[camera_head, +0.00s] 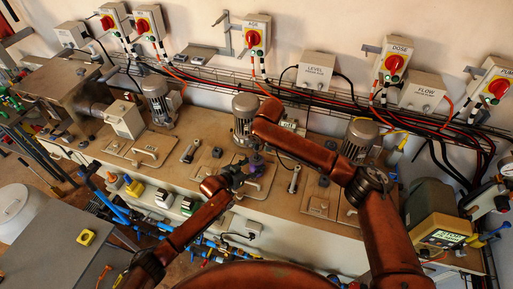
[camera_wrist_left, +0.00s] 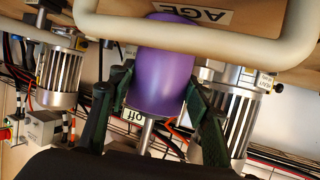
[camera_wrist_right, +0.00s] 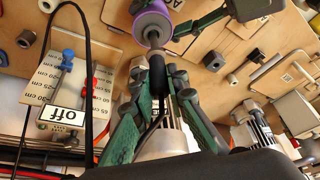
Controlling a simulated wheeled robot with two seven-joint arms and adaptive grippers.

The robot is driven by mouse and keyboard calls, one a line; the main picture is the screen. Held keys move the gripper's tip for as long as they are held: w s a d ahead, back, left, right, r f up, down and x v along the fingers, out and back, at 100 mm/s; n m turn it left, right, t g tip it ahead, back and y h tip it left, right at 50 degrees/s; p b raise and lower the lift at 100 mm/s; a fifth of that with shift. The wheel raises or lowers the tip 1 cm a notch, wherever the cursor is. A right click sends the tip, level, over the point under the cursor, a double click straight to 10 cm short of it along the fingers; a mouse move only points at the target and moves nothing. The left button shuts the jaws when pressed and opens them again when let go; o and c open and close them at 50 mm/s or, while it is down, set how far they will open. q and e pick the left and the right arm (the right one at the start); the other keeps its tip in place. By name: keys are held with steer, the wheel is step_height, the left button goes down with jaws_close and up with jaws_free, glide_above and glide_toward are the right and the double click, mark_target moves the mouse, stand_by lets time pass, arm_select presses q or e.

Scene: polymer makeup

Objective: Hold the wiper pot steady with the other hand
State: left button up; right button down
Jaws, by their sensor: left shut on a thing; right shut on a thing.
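The wiper pot is a purple cylinder (camera_wrist_left: 163,70) in the left wrist view. My left gripper (camera_wrist_left: 158,88) has a green finger on each side of it and is shut on it. A metal rod (camera_wrist_left: 146,135) runs out of the pot's near end. The right wrist view shows the pot (camera_wrist_right: 152,27) at the top, with the rod leading to a black handle (camera_wrist_right: 157,72). My right gripper (camera_wrist_right: 158,100) is shut on that handle. In the head view my left gripper (camera_head: 234,179) and right gripper (camera_head: 256,157) are close together; the pot is mostly hidden there.
A pale bar handle (camera_wrist_left: 200,38) on the AGE hatch passes close by the pot. Motors (camera_head: 245,108) stand along the back of the bench (camera_head: 115,165). Switch boxes (camera_head: 256,35) and cables line the wall. Valves and blue pipes run along the front edge.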

step_height(320, 180, up, 18)
stand_by(0.4)
arm_select(q)
steer(key=o, duration=1.3)
